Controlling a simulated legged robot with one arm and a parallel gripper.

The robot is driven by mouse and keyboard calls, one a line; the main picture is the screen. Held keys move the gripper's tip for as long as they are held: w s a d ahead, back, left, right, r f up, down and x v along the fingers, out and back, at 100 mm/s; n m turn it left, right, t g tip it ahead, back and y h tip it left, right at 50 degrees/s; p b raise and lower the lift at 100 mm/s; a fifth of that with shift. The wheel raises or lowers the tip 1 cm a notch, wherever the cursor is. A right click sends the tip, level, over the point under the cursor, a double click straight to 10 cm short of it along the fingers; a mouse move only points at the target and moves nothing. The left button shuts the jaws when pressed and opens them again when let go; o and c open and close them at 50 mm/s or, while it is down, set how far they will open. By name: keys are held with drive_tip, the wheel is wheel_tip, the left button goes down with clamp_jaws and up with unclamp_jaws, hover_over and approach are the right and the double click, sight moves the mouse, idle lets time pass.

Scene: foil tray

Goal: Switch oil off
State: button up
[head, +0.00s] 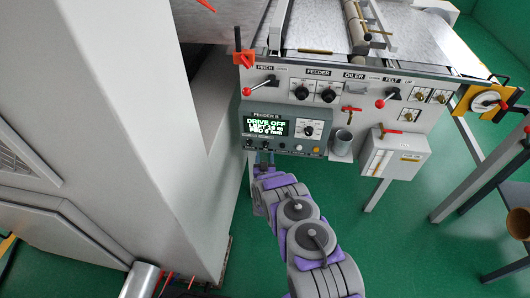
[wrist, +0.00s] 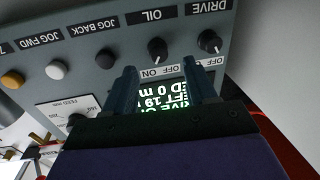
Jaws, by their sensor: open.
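The oil switch (wrist: 157,50) is a small black knob under an OIL label on the control box's panel, upside down in the wrist view. ON and OFF marks are beside it. I cannot tell clearly which mark it points to. The control box (head: 312,113), labelled FEEDER B, has a green-text display (head: 264,126) reading DRIVE OFF. My gripper (wrist: 160,66) is open, its two dark fingers either side of the oil knob's line, with the tips close to the panel. I cannot tell whether they touch it. In the head view my gripper (head: 264,160) is just below the box.
The black DRIVE knob (wrist: 208,42) sits close beside the oil knob. JOG BACK (wrist: 105,58) and JOG FWD (wrist: 56,69) buttons are on its other side. A metal cup (head: 342,142) and a white box (head: 397,155) are right of the control box. Green floor lies below.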

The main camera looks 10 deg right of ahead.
sight(265, 147)
drive_tip(key=w, duration=0.2)
drive_tip(key=w+d+b, duration=0.1)
drive_tip(key=w, duration=0.1)
drive_tip(key=shift+f, duration=0.15)
drive_tip(key=shift+w+d, duration=0.1)
drive_tip(key=shift+w, duration=0.3)
clamp_jaws()
